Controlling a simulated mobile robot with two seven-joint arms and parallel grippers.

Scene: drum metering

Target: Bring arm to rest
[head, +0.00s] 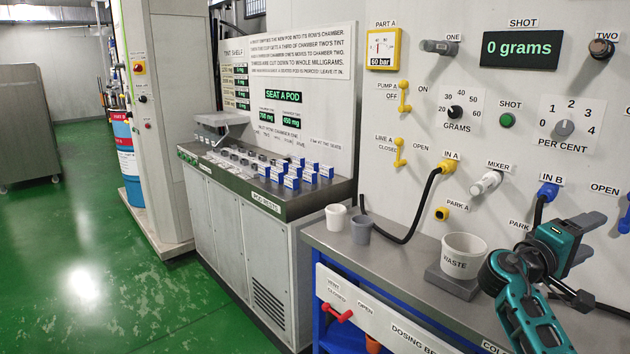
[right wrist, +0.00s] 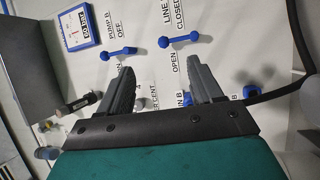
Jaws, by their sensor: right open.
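My right arm, teal, comes up from the bottom right of the head view. Its gripper (head: 596,234) is in front of the panel, right of the white WASTE cup (head: 463,254). In the right wrist view the two dark fingers of the right gripper (right wrist: 157,75) stand apart with nothing between them. Beyond them is the white panel (right wrist: 235,50) with a blue PUMP B handle (right wrist: 120,51) and a blue LINE handle (right wrist: 178,40). I cannot tell the exact gap to the panel. My left gripper does not show.
A blue IN B connector (head: 547,191) with a hose is left of the gripper. A black hose (head: 408,236) hangs from the yellow IN A connector (head: 449,166). A white cup (head: 336,217) and grey cup (head: 361,230) stand on the bench (head: 400,262).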

